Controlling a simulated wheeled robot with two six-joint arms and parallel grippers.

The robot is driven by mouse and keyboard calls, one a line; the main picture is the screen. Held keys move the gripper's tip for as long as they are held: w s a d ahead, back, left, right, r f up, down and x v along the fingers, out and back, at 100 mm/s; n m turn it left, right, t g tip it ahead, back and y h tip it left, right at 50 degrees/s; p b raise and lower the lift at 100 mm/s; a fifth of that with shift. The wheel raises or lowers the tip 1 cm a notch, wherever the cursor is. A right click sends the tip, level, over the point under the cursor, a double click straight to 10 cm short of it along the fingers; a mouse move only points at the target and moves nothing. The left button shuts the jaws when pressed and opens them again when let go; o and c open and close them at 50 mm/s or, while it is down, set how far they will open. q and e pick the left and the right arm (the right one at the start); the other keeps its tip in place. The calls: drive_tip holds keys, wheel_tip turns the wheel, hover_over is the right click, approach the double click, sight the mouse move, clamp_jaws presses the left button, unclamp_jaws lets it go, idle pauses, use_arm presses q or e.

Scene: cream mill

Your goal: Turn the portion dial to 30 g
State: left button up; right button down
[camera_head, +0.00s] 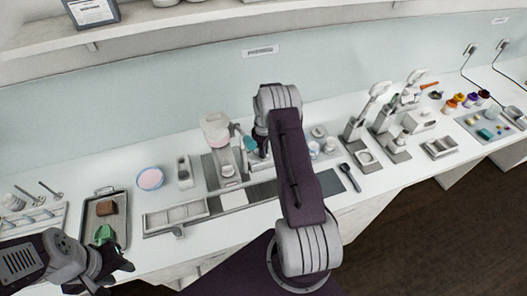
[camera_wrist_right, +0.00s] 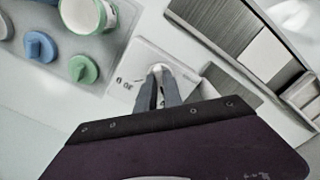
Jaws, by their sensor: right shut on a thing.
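In the right wrist view, a pale dial knob (camera_wrist_right: 157,69) stands on a light square plate (camera_wrist_right: 140,62) with small dark markings near its lower left edge. My right gripper (camera_wrist_right: 160,88) is shut on this knob, its two grey fingers on either side. The markings are too small to read surely, and the fingers hide part of the plate. In the head view, my right arm covers the dial, and the mill (camera_head: 226,166) with its pinkish hopper (camera_head: 215,128) stands left of the arm. My left gripper (camera_head: 112,274) is at the lower left, beside a tray; its finger gap is unclear.
In the head view, a tray (camera_head: 122,212) holds a brown block and a green item. A dark spoon (camera_head: 349,177) lies right of my arm.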

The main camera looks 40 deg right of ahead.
drive_tip(key=shift+w+m, duration=0.15)
drive_tip(key=shift+m, duration=0.15)
drive_tip(key=shift+m+b, duration=0.5)
drive_tip(key=shift+b, duration=0.05)
drive_tip(key=m+b, duration=0.1)
drive_tip(key=m, duration=0.1)
drive_tip(key=shift+r+m, duration=0.1)
drive_tip(key=shift+m, duration=0.2)
drive_tip(key=m+b, duration=0.1)
drive_tip(key=m, duration=0.4)
drive_tip(key=shift+w+d+r+m+b, duration=0.1)
drive_tip(key=shift+m+b, duration=0.2)
drive_tip(key=m, duration=0.4)
drive_tip(key=shift+b, duration=0.4)
drive_tip(key=shift+r+m, duration=0.1)
drive_tip(key=shift+m, duration=1.9)
